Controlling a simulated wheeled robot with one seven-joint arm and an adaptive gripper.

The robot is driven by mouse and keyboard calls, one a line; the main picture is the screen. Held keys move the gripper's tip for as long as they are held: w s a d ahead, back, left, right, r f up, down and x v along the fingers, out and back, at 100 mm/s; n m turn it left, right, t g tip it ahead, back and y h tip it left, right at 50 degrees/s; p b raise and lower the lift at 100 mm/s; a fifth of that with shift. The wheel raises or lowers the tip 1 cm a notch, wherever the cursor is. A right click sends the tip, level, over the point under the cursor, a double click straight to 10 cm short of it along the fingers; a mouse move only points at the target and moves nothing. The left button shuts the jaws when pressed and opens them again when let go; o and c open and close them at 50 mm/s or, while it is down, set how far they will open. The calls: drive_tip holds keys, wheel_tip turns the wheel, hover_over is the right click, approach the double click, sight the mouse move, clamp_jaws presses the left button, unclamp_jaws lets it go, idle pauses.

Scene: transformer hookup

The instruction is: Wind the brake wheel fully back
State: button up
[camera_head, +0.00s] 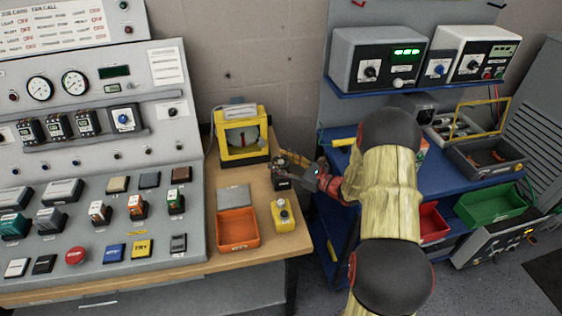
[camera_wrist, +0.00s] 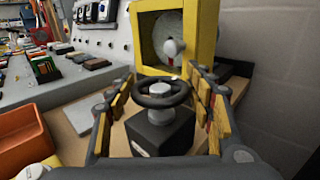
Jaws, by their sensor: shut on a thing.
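The brake wheel (camera_wrist: 152,101) is a small black handwheel with a pale hub, on top of a dark block (camera_wrist: 160,135) on the wooden bench. In the head view the block (camera_head: 282,185) stands near the bench's right edge. My gripper (camera_wrist: 166,92) reaches in from the right in the head view and is shut on the wheel, with a finger on each side of it. In the head view my gripper (camera_head: 287,165) partly hides the wheel. The wheel's turn angle cannot be read.
A yellow-framed unit with a round disc (camera_head: 242,137) stands just behind the wheel. An orange tray (camera_head: 237,229), a grey plate (camera_head: 234,196) and a yellow device (camera_head: 283,214) lie in front. The control panel (camera_head: 100,160) is left; a blue shelf rack (camera_head: 445,180) is right.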

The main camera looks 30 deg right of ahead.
drive_tip(key=o, duration=1.2)
drive_tip(key=shift+s, duration=0.1)
drive_tip(key=v, duration=1.2)
drive_tip(key=shift+a, duration=0.1)
